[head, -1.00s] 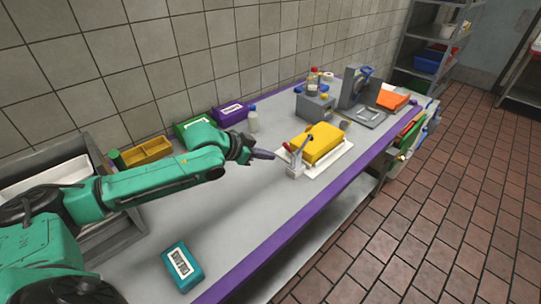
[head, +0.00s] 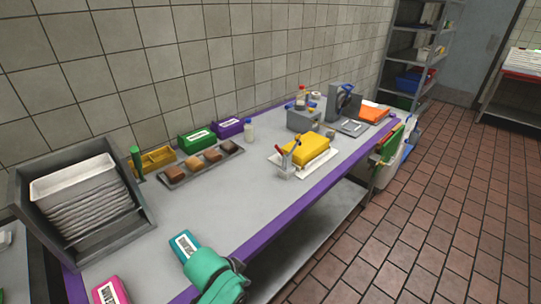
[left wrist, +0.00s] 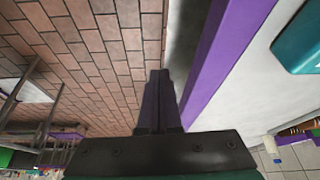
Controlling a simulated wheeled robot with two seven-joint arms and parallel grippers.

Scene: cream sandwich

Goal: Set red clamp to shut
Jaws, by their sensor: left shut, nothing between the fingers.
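The red clamp (head: 284,168) is small in the head view. It stands at the near-left corner of the white board, beside the yellow block (head: 307,150). Its pale body is upright, with a red-tipped part at the left and a lever slanting up to the right. It is too small to tell whether it is open or shut. My left arm shows at the bottom of the head view, by the table's front edge, well away from the clamp. In the left wrist view my left gripper (left wrist: 158,76) has its dark fingers together and empty, beside the purple edge. My right gripper is not in view.
A teal box (head: 185,246) lies near my left arm, and a pink box (head: 110,291) lies at bottom left. A tray (head: 172,181) of brown blocks and a white bottle (head: 248,131) stand near the wall. A grey slicer-like machine (head: 345,105) is farther right. The table's middle is clear.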

